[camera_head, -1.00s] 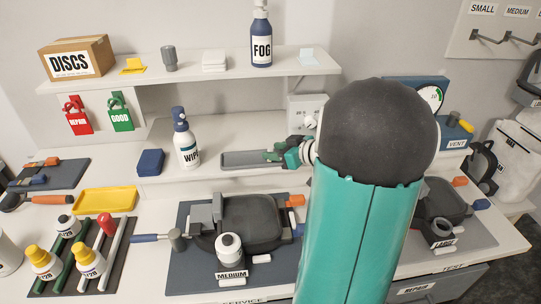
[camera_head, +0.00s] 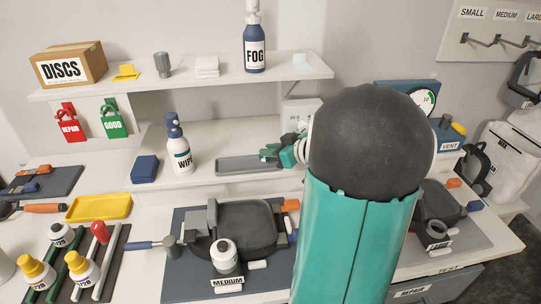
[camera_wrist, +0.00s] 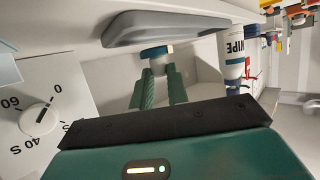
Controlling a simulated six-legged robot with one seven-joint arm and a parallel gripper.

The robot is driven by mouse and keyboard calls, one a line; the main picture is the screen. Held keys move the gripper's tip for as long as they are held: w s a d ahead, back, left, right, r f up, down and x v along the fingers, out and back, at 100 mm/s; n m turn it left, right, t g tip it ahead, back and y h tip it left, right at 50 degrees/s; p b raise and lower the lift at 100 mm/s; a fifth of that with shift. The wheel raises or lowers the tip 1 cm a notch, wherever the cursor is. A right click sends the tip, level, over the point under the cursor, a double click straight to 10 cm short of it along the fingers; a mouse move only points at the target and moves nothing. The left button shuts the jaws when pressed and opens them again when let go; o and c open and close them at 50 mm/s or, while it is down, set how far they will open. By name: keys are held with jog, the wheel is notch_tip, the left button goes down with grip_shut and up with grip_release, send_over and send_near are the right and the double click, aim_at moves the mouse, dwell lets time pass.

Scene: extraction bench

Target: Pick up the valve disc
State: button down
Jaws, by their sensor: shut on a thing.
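My gripper (camera_wrist: 158,88) has its green fingers close together on a small round piece, which I take to be the valve disc (camera_wrist: 153,53). In the head view my gripper (camera_head: 268,153) is by the right part of a shallow grey tray (camera_head: 236,168) on the raised shelf. The tray also shows beyond the fingertips in the wrist view (camera_wrist: 180,22). The disc is too small to make out in the head view, and my arm hides part of the bench.
A WIPE bottle (camera_head: 181,158) and a blue block (camera_head: 145,168) stand left of the tray. A timer dial (camera_wrist: 38,117) is close beside my gripper. A dark pan-like fixture (camera_head: 245,225) sits below on the bench. Shelf space between bottle and tray is narrow.

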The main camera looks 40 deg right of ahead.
jog(key=s+a+r, duration=0.2)
jog(key=a+r, duration=0.9)
jog(key=a, duration=0.2)
jog(key=shift+s+a, duration=0.35)
jog(key=shift+s, duration=0.05)
dwell(0.4)
